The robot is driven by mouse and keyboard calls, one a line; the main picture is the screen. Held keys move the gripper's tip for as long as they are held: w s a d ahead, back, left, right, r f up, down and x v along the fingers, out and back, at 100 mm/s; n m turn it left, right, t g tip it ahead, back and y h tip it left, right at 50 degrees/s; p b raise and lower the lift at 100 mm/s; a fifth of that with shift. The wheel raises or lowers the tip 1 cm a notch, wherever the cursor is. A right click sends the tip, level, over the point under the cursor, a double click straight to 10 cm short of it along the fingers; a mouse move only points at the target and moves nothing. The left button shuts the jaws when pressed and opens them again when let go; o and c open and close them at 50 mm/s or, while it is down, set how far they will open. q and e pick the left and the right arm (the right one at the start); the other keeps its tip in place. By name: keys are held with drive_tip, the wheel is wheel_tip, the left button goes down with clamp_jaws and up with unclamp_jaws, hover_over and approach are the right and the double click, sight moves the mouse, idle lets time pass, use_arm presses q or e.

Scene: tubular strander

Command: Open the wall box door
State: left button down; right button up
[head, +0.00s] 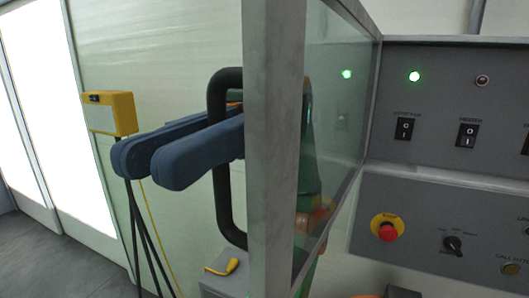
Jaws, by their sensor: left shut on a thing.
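The wall box door (273,150) has a grey frame and a clear pane. It stands swung out from the grey control panel (430,120), nearly edge-on to me, with the panel's face uncovered. A black bar handle (225,205) is on the door's outer side, at its free edge. My left gripper (142,165) has two blue fingers that reach past the door edge to the left. It is shut on the handle, one finger on each side of the bar. The door frame hides part of the gripper and its wrist. My right gripper is not in view.
The panel carries a lit green lamp (414,77), rocker switches and a red emergency button (388,232). A yellow box (110,113) on a dark stand is at the left. A grey box with a yellow item (222,267) is below the handle.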

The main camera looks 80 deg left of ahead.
sight(330, 120)
use_arm(q)
drive_tip(key=shift+s+a+g+y, duration=0.3)
drive_tip(key=shift+s+a+g, duration=0.1)
drive_tip(key=shift+s+a, duration=0.3)
drive_tip(key=shift+w, duration=0.15)
drive_tip(key=c, duration=1.2)
unclamp_jaws()
drive_tip(key=shift+o, duration=0.2)
drive_tip(key=shift+w, duration=0.15)
drive_tip(key=v, duration=0.7)
drive_tip(key=shift+p, duration=0.4)
